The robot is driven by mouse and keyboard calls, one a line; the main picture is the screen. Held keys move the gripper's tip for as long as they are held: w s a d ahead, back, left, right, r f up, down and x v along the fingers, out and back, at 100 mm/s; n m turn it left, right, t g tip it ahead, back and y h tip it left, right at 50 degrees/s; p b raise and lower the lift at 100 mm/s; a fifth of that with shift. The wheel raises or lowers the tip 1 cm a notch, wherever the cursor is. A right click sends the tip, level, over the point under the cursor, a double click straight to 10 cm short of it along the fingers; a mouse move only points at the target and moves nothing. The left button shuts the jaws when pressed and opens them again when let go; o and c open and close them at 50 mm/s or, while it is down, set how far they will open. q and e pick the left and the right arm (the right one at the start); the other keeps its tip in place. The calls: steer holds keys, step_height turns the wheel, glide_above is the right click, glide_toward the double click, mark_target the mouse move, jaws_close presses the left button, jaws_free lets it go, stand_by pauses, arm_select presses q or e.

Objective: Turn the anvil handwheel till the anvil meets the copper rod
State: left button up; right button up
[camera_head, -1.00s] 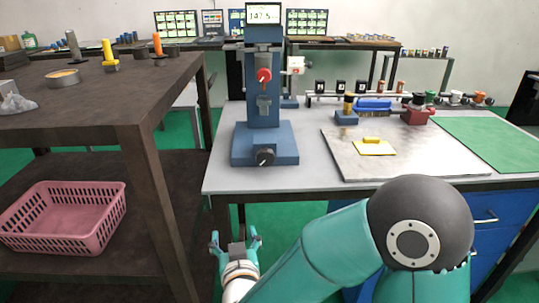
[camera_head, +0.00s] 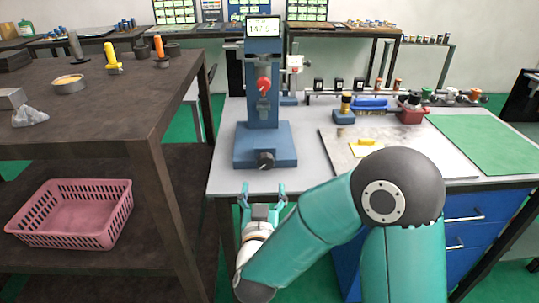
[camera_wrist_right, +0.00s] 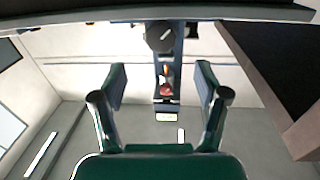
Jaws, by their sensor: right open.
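The blue bench gauge stand (camera_head: 262,130) is on the grey worktable, with a display (camera_head: 263,27) on top and a red knob (camera_head: 264,85) on its column. A black handwheel (camera_head: 266,160) is on the front of its base. It also shows near the top of the inverted wrist view (camera_wrist_right: 160,38). My right gripper (camera_head: 263,188) is open and empty in front of the table edge, below and short of the handwheel. In the wrist view its fingers (camera_wrist_right: 161,70) are spread either side of the stand's column. I cannot make out the copper rod or its gap to the anvil clearly. My left gripper is out of view.
The worktable's front edge (camera_head: 225,186) lies just beyond my right gripper. A dark bench (camera_head: 120,110) with a pink basket (camera_head: 75,213) on its lower shelf stands at left.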

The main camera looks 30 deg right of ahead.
mark_target(265, 165)
steer(key=p+x, duration=0.1)
steer(key=x, duration=0.9)
steer(key=shift+w+d, duration=0.15)
steer(key=shift+w, duration=0.1)
